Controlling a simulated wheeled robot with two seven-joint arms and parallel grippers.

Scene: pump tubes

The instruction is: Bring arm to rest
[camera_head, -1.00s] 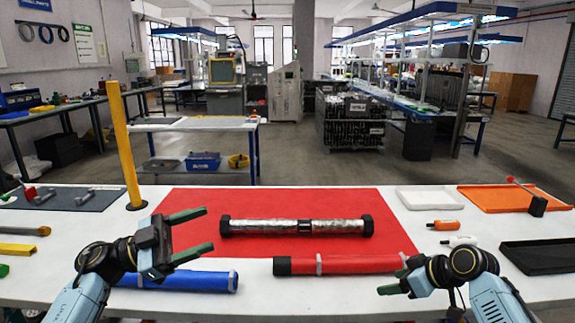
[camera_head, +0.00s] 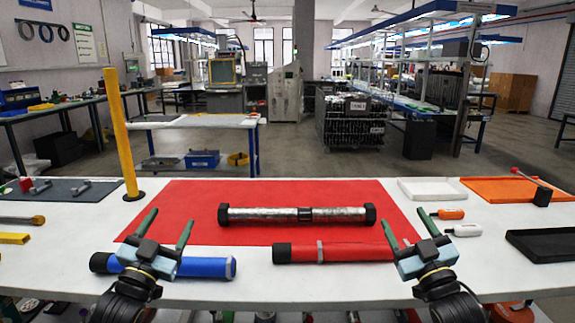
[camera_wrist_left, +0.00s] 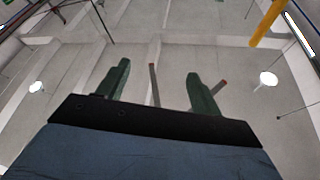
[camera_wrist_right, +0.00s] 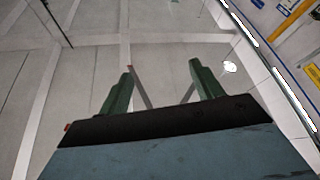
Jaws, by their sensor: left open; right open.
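My left gripper (camera_head: 165,230) is open and empty, fingers pointing up and away above the front edge of the table (camera_head: 70,230). Its two green fingers also show in the left wrist view (camera_wrist_left: 160,90), against the ceiling. My right gripper (camera_head: 408,230) is open and empty near the front edge on the right. Its fingers show apart in the right wrist view (camera_wrist_right: 160,85), with nothing between them. Part of the blue tube (camera_head: 210,267) is hidden behind my left gripper. The red tube (camera_head: 345,252) lies between the two grippers. A silver tube with black ends (camera_head: 265,215) lies behind it.
The tubes lie on or near a red mat (camera_head: 200,192). A yellow post (camera_head: 122,130) stands at the left. A white tray (camera_head: 430,197), an orange tray (camera_head: 480,186), a black tray (camera_head: 545,246) and small bottles (camera_head: 450,214) are at the right.

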